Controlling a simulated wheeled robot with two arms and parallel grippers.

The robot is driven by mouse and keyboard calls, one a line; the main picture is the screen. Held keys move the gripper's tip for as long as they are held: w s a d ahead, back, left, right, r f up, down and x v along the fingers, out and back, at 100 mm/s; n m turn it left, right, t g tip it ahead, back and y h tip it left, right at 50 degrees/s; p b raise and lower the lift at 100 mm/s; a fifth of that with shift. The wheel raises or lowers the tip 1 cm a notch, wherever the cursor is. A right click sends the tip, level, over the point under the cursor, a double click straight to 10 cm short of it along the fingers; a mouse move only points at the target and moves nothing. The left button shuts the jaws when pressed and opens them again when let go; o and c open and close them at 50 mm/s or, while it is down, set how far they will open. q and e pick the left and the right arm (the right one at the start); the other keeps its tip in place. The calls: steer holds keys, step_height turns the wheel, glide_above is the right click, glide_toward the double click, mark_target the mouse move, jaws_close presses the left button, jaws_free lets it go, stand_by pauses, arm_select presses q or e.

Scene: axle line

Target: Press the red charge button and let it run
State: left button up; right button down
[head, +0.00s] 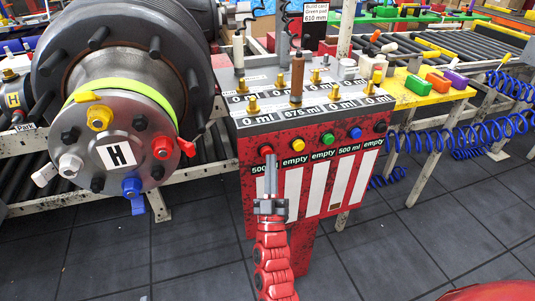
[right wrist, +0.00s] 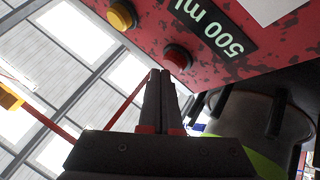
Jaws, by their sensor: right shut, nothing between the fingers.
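The red charge button (head: 266,150) is at the left end of a row of coloured buttons on the red cabinet's (head: 246,155) front. It also shows in the right wrist view (right wrist: 178,57), beside a "500 ml" label. My right gripper (head: 270,158) is shut and empty, its fingers pointing up at the panel just below the red button. In the right wrist view its fingertips (right wrist: 160,74) are close to the button, a little to its lower left. I cannot tell whether they touch it. My left gripper is not in view.
A yellow button (head: 299,144) sits right of the red one, then green (head: 328,139), blue (head: 355,133) and black (head: 380,127) ones. A large hub marked H (head: 118,153) stands left of the cabinet. Blue coiled hoses (head: 440,142) hang at right. Floor in front is clear.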

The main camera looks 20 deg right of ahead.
steer(key=shift+w, duration=0.45)
stand_by(0.3)
steer(key=shift+w+r, duration=0.1)
steer(key=shift+w, duration=0.1)
stand_by(0.7)
steer(key=shift+s, duration=0.1)
steer(key=shift+s+f, duration=0.25)
steer(key=shift+s, duration=0.55)
steer(key=shift+s+p, duration=0.65)
steer(key=shift+s, duration=1.9)
